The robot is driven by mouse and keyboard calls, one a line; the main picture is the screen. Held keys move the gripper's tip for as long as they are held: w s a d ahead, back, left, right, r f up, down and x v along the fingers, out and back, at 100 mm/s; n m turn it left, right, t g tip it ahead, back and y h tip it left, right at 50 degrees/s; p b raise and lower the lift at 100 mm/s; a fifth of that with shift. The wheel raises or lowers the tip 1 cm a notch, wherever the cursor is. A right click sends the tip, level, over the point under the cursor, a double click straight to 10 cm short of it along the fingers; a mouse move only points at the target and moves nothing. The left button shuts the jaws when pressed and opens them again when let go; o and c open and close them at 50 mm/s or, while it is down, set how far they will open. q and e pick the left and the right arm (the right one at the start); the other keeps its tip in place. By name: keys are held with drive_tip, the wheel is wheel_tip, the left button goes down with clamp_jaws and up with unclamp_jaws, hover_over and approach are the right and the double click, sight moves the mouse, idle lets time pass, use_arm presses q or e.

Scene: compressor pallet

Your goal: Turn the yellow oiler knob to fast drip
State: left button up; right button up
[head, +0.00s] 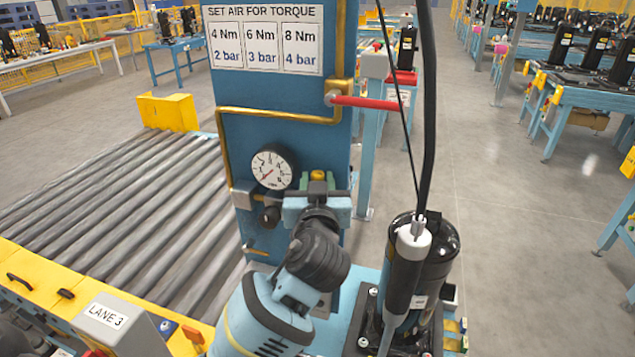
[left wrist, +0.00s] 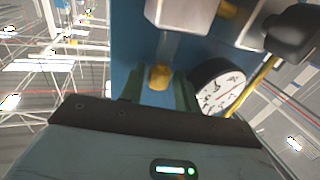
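The yellow oiler knob (head: 318,175) shows on the blue panel just beyond my left gripper (head: 317,184), right of the gauge. In the left wrist view the knob (left wrist: 160,77) appears between the two dark green fingers of the left gripper (left wrist: 159,84), with a gap on each side. The left gripper is open, and its fingers do not visibly touch the knob. I cannot tell how deep the knob sits between them. Much of the oiler is hidden behind the gripper in the head view. My right gripper is in neither view.
A round gauge (head: 272,167) sits close left of the gripper. A red-handled valve (head: 365,102) and brass pipe (head: 275,114) are above. A black compressor (head: 436,258) and hanging black tool (head: 405,275) stand to the right. A roller conveyor (head: 120,205) lies left.

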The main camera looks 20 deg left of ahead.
use_arm(q)
drive_tip(key=v, duration=0.7)
drive_tip(key=shift+s+b, duration=0.4)
